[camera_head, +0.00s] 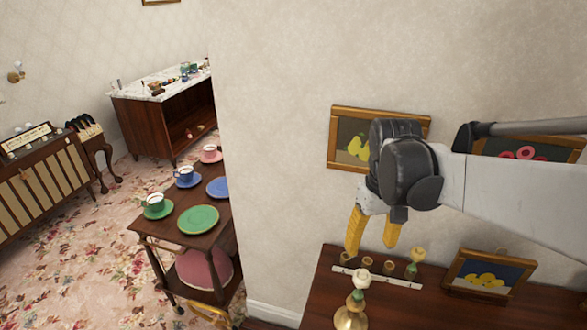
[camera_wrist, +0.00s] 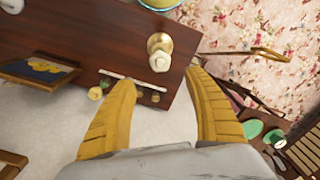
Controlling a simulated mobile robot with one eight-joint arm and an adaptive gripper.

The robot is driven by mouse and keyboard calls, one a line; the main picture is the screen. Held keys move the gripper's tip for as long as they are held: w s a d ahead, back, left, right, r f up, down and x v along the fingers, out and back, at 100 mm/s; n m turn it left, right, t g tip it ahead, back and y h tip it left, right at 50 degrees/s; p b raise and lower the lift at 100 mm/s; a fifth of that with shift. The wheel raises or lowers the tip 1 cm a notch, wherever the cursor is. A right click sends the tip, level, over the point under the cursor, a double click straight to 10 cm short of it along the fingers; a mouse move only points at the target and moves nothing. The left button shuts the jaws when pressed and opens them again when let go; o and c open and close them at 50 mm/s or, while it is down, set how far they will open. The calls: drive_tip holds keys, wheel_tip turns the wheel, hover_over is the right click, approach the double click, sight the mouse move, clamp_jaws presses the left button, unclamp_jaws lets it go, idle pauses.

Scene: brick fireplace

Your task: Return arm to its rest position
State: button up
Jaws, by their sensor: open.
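My gripper (camera_head: 372,240) has yellow fingers and hangs from my arm, which reaches in from the right in the head view. The fingers point down above a dark wooden surface (camera_head: 400,310). The gripper is open and empty.
A wall picture (camera_head: 350,140) hangs behind my gripper. A cart (camera_head: 190,255) with cups and plates stands left.

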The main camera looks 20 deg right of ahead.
drive_tip(key=s+a+f+t+b, duration=0.2)
drive_tip(key=a+t+b, duration=0.1)
drive_tip(key=a, duration=0.2)
drive_tip(key=s+a+f+t+b, duration=0.1)
drive_tip(key=a+f+t+b, duration=0.1)
drive_tip(key=a, duration=0.4)
drive_tip(key=shift+s+a+n+t+b, duration=0.35)
drive_tip(key=shift+t+b, duration=0.3)
drive_tip(key=shift+t, duration=0.35)
drive_tip(key=shift+f, duration=0.1)
